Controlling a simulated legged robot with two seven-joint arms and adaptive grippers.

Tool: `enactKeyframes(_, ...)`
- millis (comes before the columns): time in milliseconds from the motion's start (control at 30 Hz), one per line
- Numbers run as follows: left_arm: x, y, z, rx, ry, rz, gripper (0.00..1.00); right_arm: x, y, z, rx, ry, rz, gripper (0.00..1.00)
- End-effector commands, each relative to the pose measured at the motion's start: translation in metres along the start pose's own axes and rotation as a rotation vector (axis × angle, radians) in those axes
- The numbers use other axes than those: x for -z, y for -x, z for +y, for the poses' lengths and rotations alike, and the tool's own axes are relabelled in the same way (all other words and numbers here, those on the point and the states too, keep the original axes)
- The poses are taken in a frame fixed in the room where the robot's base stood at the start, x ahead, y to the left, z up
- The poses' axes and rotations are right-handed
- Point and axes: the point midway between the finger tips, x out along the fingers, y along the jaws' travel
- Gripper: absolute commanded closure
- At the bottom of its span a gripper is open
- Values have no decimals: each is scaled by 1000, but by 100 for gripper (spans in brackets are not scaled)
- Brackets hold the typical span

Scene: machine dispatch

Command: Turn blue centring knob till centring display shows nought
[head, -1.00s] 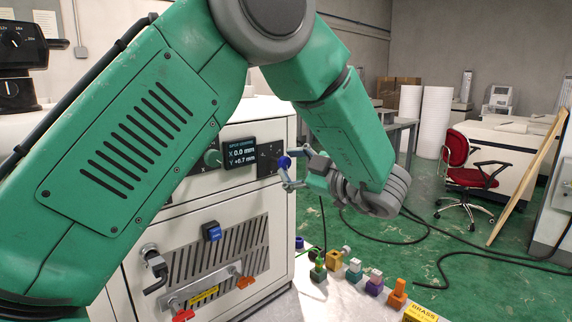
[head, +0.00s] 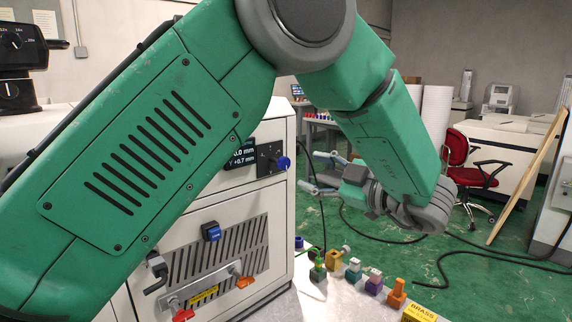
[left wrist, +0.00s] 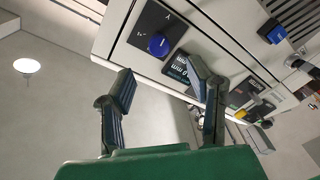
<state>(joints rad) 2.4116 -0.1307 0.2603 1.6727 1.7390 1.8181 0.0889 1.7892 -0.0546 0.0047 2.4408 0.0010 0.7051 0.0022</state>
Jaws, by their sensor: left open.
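The blue centring knob (head: 283,163) sits on a dark plate on the right of the white machine's upper front. It also shows in the left wrist view (left wrist: 158,46), beyond the fingers. The centring display (head: 241,156) is partly hidden behind my left arm; its lower line reads Y +0.7 mm, and the upper line shows 0.0 mm with its start covered. My left gripper (head: 316,172) is open and empty, to the right of the knob and apart from it. In the left wrist view its two fingers (left wrist: 165,88) are spread wide. My right gripper is not in view.
A blue switch (head: 211,231), a crank handle (head: 155,267) and orange and red clamps are on the machine's lower front. Several small coloured pieces (head: 352,270) stand on the pale table below. A red chair (head: 470,165) is further back. The floor to the right holds cables.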

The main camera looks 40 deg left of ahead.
Motion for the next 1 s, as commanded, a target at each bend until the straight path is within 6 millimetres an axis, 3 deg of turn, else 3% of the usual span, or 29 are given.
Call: enactKeyframes(1000,0,71,0,-1,0,-1,54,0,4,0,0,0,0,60)
